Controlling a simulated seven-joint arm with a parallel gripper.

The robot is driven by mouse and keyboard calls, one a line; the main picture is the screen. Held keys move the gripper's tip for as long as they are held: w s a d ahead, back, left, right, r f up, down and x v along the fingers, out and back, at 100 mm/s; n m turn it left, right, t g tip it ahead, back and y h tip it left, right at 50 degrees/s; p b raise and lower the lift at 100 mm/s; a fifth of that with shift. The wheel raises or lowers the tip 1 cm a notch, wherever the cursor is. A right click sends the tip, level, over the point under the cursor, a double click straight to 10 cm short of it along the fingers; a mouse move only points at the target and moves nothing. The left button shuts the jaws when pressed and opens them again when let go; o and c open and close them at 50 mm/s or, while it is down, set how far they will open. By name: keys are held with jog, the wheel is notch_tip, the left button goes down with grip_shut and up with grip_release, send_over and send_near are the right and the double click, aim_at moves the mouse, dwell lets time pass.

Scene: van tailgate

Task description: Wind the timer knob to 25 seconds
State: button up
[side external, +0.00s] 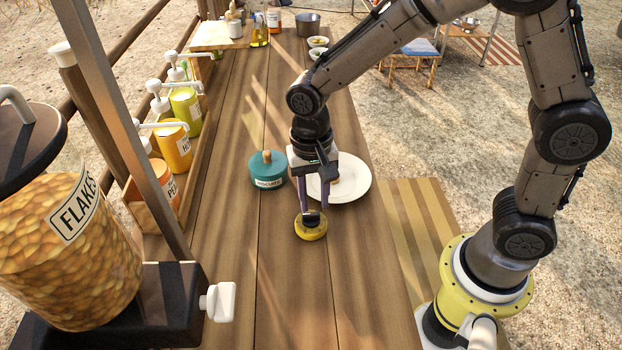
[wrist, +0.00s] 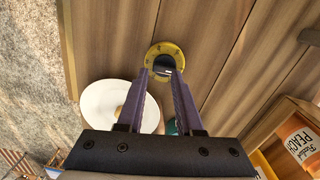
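The timer is a round yellow disc (side external: 311,232) lying on the wooden counter, with a dark knob (side external: 311,216) on top. In the wrist view the yellow ring (wrist: 153,52) shows beyond my fingertips, with the dark knob (wrist: 163,62) in its middle. My gripper (side external: 314,204) points down over the timer, its two purple fingers apart. In the wrist view the fingertips (wrist: 164,71) are at either side of the knob, partly covering the dial's lower part. I cannot tell whether they touch the knob. The dial marks are too small to read.
A teal lidded pot (side external: 267,176) stands left of my gripper and a white plate (side external: 352,188) lies behind it to the right. A rack of pump bottles (side external: 178,147) and a large flakes dispenser (side external: 75,255) line the left side. The counter (side external: 290,300) in front is clear.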

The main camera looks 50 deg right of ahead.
aim_at(311, 214)
jog(key=n, duration=0.4)
jog(key=shift+r+n, duration=0.3)
jog(key=shift+r, duration=0.05)
jog(key=n, duration=0.4)
jog(key=shift+r+n, duration=0.3)
jog(key=shift+r, duration=0.1)
jog(key=n, duration=0.2)
jog(key=r+n, duration=0.1)
jog(key=n, duration=0.3)
jog(key=shift+w+r+n, duration=0.1)
jog(key=shift+r+n, duration=0.2)
jog(key=shift+n, duration=0.1)
jog(key=shift+r+n, duration=0.2)
jog(key=shift+n, duration=0.1)
jog(key=shift+w+a+r, duration=0.1)
jog(key=shift+w+r, duration=0.1)
jog(key=shift+r, duration=0.1)
jog(key=shift+f, duration=2.7)
jog(key=shift+f, duration=1.2)
jog(key=c, duration=0.4)
